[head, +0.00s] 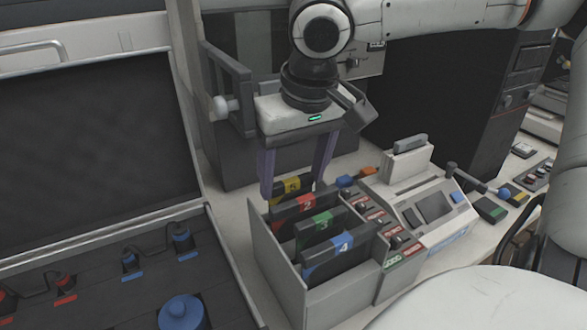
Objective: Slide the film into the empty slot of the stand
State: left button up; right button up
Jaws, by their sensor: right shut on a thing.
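My right gripper (294,187) comes down from above with its two purple fingers spread along the yellow-labelled dark film (291,185) and is shut on it. This film is upright at the back of the grey stand (272,262), behind the red-labelled film. Its lower part is hidden, so I cannot tell whether it is in a slot or above it. The stand holds upright dark films with a red label (307,204), a green label (322,222) and a blue label (343,245). My left gripper is not in view.
A light grey device with a screen and a lever (428,208) stands right of the stand. A dark-fronted machine (85,140) with a knob panel (183,312) is at left. A white and dark press-like unit stands behind the gripper. Free counter room is narrow.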

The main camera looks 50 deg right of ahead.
jog(key=o, duration=2.1)
jog(key=d+p+v, duration=0.1)
jog(key=v, duration=0.9)
jog(key=shift+a+r+p, duration=0.2)
jog(key=shift+a+p, duration=0.1)
jog(key=shift+a, duration=0.1)
jog(key=shift+s, duration=0.1)
